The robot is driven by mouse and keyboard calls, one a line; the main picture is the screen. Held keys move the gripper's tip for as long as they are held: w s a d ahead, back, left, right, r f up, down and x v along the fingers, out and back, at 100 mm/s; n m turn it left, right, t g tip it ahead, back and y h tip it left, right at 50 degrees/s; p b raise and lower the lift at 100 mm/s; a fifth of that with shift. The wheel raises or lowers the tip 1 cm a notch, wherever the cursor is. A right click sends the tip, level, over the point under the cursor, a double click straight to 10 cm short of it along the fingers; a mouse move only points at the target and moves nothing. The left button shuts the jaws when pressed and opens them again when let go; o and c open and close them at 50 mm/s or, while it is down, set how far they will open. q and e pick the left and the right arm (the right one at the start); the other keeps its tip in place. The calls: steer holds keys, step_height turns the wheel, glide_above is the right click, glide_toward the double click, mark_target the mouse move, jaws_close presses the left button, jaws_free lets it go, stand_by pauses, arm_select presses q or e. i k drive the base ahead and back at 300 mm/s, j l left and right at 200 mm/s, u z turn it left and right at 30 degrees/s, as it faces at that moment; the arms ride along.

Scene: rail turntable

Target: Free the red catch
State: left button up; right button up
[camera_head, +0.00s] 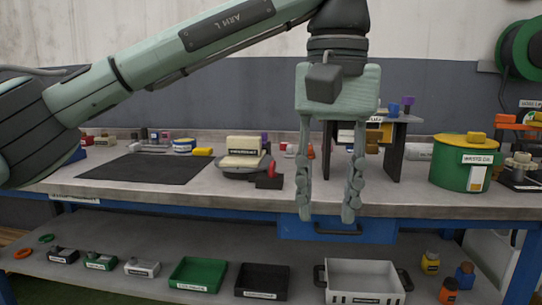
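My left gripper (327,214) hangs fingers down at the front of the workbench, right of centre. Its two fingers are well apart with nothing between them, so it is open. Behind it to the left, a round grey base (226,172) carries stacked cream blocks (243,146). A small dark piece with a red part (271,171) sits at the base's right side; it may be the red catch, but it is too small to tell. The gripper is apart from it. A small red item (311,152) shows beside the left finger, partly hidden. My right gripper is out of view.
A black mat (130,170) lies left on the workbench (400,201). A dark stand (391,150) rises behind the gripper. A green drum with a yellow lid (450,175) stands right. Below are a green tray (190,278), a black tray (255,282) and a white crate (362,285).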

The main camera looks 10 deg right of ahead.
mark_target(272, 174)
steer(key=i, duration=1.4)
